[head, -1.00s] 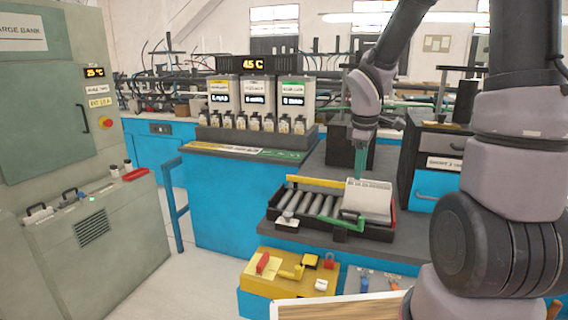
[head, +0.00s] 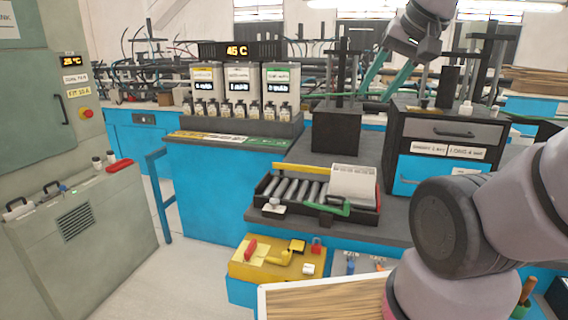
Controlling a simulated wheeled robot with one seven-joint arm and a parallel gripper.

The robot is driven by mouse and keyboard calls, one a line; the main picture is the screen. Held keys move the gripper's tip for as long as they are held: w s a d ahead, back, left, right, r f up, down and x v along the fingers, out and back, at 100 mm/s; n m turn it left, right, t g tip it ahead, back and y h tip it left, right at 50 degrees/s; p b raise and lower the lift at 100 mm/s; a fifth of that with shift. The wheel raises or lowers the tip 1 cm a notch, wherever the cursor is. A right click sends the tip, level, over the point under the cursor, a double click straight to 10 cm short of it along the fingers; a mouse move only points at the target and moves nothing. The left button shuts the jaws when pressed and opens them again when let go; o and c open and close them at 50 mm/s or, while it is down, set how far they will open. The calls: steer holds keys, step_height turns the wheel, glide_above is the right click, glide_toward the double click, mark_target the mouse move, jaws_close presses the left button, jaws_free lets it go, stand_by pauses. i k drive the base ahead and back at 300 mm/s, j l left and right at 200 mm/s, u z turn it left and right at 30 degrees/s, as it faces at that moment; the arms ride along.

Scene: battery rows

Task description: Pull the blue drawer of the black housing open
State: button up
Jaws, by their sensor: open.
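The black housing (head: 396,139) stands on the grey worktop at the right. It has a grey upper drawer (head: 452,131) with a dark handle and a blue drawer (head: 425,171) below it. My gripper (head: 375,99) is high, up and left of the housing's front in the picture. Its two teal fingers are apart, point down and left, and hold nothing. It is clear of both drawers.
A black block with upright rods (head: 336,130) stands left of the housing. In front lies a black tray (head: 262,190) with grey cylinders and a white block (head: 353,184). A yellow box (head: 240,271) stands lower. Two label cards (head: 466,152) sit on the housing front.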

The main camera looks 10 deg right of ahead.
mark_target(411, 169)
steer(key=z, duration=1.15)
steer(key=j+u, duration=0.4)
